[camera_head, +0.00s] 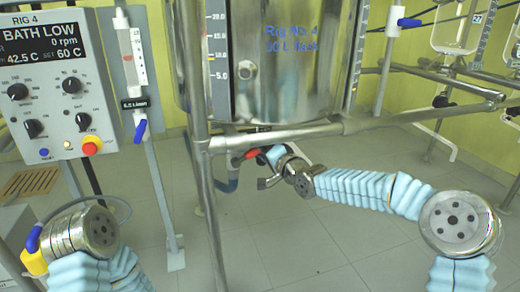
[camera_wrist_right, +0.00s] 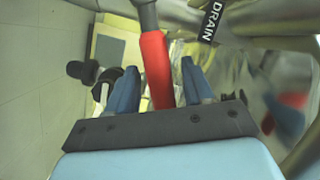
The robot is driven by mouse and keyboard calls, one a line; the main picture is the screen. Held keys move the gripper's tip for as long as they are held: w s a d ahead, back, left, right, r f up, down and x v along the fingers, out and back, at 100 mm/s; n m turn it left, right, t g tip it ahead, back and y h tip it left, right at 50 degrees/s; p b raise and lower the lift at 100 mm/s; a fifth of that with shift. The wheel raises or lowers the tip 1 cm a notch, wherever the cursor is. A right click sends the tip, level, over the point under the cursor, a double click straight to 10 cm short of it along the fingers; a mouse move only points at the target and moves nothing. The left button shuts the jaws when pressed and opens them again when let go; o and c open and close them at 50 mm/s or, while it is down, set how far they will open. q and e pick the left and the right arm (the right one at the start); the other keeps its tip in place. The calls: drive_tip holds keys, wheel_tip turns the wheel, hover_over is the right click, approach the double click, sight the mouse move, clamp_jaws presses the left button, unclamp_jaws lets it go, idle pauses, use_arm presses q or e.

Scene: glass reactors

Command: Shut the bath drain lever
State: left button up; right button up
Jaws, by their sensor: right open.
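The red drain lever (camera_head: 251,153) is under the steel bath vessel (camera_head: 285,60), low at the centre of the head view. In the right wrist view the red lever (camera_wrist_right: 156,68) runs between the two blue fingers of my right gripper (camera_wrist_right: 160,85). The gripper is open, with visible gaps on both sides of the lever. A black DRAIN label (camera_wrist_right: 212,20) hangs beside it. In the head view my right gripper (camera_head: 270,153) reaches in from the right, close to the lever. My left gripper (camera_head: 35,245) is at the lower left, away from the lever, its fingers mostly hidden.
A steel frame rail (camera_head: 280,137) crosses just above my right gripper, and an upright post stands left of the lever. The control panel (camera_head: 60,80) is at the upper left. A blue-handled valve (camera_head: 141,131) is below a glass column. Tiled floor below is mostly clear.

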drive_tip(key=shift+c, duration=0.2)
clamp_jaws()
drive_tip(key=f+m+b, duration=0.1)
drive_tip(key=f+m+t+b, duration=0.1)
drive_tip(key=m+b, duration=0.1)
drive_tip(key=f+m+b, duration=0.2)
drive_tip(key=shift+w+d+t+y, duration=0.1)
drive_tip(key=shift+d+t+y, duration=0.2)
drive_tip(key=shift+d+t, duration=0.1)
drive_tip(key=shift+m, duration=0.3)
drive_tip(key=shift+o, duration=0.2)
unclamp_jaws()
drive_tip(key=shift+r, duration=0.1)
